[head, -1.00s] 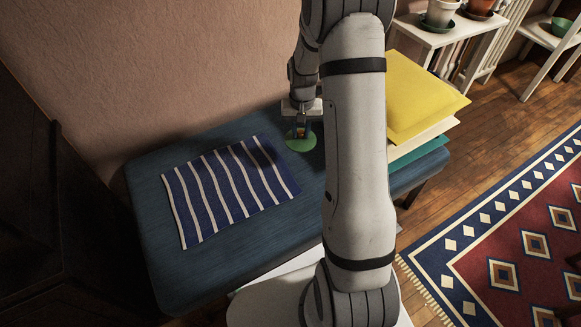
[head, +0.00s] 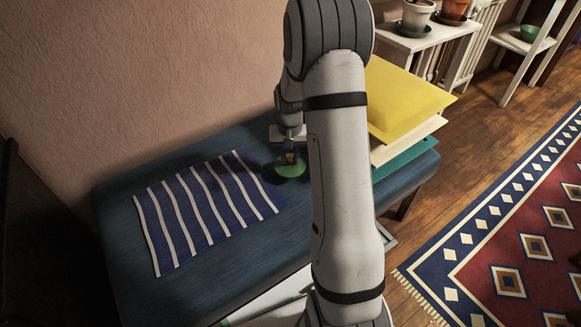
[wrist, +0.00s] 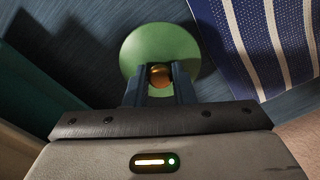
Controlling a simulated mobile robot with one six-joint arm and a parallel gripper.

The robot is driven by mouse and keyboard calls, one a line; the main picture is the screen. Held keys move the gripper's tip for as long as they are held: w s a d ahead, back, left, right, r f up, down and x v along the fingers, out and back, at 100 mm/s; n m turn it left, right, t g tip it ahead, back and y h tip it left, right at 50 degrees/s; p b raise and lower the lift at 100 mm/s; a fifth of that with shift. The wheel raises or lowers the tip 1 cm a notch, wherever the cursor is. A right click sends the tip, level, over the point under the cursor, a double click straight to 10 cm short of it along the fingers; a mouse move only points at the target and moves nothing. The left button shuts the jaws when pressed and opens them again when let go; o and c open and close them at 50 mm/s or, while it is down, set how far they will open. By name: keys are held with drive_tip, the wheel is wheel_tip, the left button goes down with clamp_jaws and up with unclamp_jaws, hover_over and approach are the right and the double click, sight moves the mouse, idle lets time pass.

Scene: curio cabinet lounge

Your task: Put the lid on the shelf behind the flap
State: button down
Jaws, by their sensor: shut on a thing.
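The lid (head: 291,169) is a green disc with a small orange-brown knob. It is at the blue bench top, between the striped cloth and my upper arm in the head view. It also shows in the wrist view as a green round (wrist: 140,52). My gripper (head: 290,155) points down from above and is shut on the knob, with a finger on each side of it in the wrist view (wrist: 160,80). Whether the lid touches the bench or hangs just above it I cannot tell.
A blue-and-white striped cloth (head: 205,208) lies on the blue bench (head: 130,262). A stack topped with a yellow piece (head: 405,97) stands at the bench's right end. A wall is behind. Dark furniture (head: 20,215) is at the left edge. A patterned rug (head: 500,230) covers floor at right.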

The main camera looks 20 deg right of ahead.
sight(290, 158)
drive_tip(key=shift+f+b, duration=0.55)
drive_tip(key=shift+f, duration=1.35)
drive_tip(key=shift+f, duration=0.2)
drive_tip(key=c, duration=1.2)
unclamp_jaws()
drive_tip(key=shift+c, duration=0.2)
